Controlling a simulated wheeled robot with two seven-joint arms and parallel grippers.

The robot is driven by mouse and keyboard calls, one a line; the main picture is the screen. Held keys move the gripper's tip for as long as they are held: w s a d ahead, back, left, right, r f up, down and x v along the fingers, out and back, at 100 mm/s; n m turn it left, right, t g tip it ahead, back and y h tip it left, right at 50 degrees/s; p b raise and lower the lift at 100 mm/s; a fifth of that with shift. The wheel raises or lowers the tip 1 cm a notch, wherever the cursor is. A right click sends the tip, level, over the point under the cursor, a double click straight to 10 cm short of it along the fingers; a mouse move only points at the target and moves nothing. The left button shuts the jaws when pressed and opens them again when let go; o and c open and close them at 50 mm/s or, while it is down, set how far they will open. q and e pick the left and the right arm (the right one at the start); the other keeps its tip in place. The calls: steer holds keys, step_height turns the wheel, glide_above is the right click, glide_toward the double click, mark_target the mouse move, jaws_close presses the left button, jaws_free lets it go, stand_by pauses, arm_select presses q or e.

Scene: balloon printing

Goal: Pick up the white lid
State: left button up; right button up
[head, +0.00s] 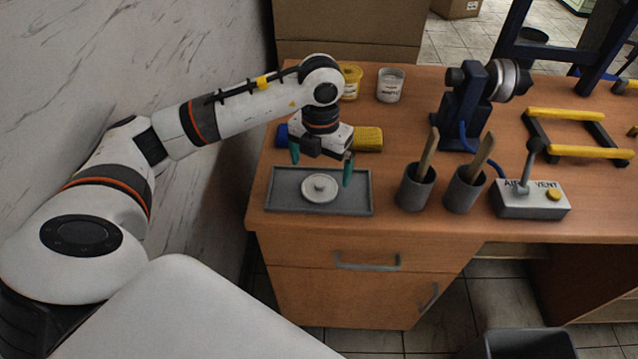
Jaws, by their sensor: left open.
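The white lid (320,189) is a round disc with a small knob on top. It lies flat in a grey rectangular tray (352,205) at the left end of the wooden desk. My left gripper (321,170) is open and empty above the lid, pointing down, with its green fingertips apart on either side. The fingers look higher than the lid, and I cannot tell the exact gap. My right gripper is not in view.
Two grey cups (415,190) (464,192) with wooden sticks stand right of the tray. Two jars (390,86) (351,82) stand farther back. An AIR VENT switch box (530,202) is at right.

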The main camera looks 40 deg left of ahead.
mark_target(320, 182)
arm_select(q)
step_height(320, 182, down, 4)
steer(key=shift+s+d+f+p, duration=0.1)
steer(key=shift+s+p, duration=0.05)
steer(key=shift+p, duration=0.2)
steer(key=c, duration=1.1)
